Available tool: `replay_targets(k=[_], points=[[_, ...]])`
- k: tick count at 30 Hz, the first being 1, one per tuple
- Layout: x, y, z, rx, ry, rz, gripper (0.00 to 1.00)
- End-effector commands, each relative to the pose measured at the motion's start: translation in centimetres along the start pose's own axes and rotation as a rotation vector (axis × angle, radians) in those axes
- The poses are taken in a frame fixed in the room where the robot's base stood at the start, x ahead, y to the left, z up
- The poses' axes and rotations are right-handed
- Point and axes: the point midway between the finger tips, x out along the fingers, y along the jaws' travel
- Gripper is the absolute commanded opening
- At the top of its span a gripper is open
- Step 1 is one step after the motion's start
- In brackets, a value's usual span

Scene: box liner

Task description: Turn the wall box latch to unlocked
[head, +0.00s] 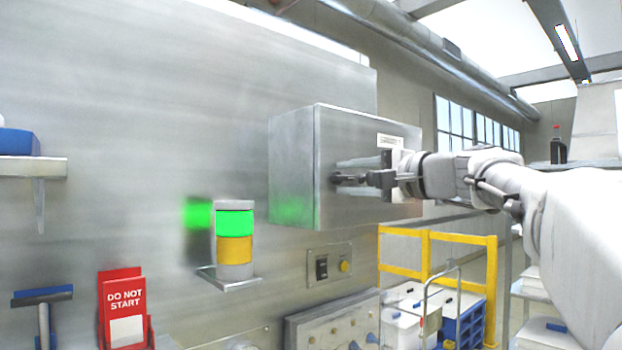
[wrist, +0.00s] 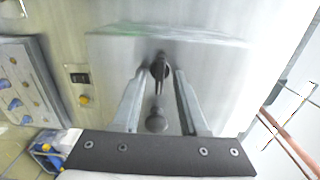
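The wall box (head: 293,168) is a grey metal cabinet fixed to the metal wall, and its front face (wrist: 220,65) fills the middle of the wrist view. The dark latch (wrist: 159,66) sits on that face, with a thin lever and a round knob (wrist: 156,123) pointing down in the wrist picture. My gripper (wrist: 160,72) is open, one finger on each side of the latch, with gaps visible on both sides. In the head view my gripper (head: 338,172) is at the box front, and it partly hides the latch.
A stack light (head: 235,222), lit green above yellow, stands on a bracket left of the box. A switch plate (head: 330,266) is on the wall below. A yellow rail (head: 440,239) stands below my arm. A red "DO NOT START" sign (head: 124,302) is at lower left.

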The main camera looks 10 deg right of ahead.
Motion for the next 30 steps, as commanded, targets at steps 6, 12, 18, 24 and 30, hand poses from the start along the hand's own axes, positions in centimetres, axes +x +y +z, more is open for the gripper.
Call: replay_targets(k=[6,12,18,24,30], points=[[-0.9,0.1,0.0,-0.001,0.001,0.0,0.42],[-4.6,0.2,-0.1,-0.003,0.004,-0.001,0.42],[-9.7,0.2,-0.1,-0.001,0.004,-0.001,0.42],[-14.1,0.1,-0.1,-0.001,0.003,-0.001,0.42],[-16.7,0.0,0.0,0.0,0.001,-0.001,0.42]])
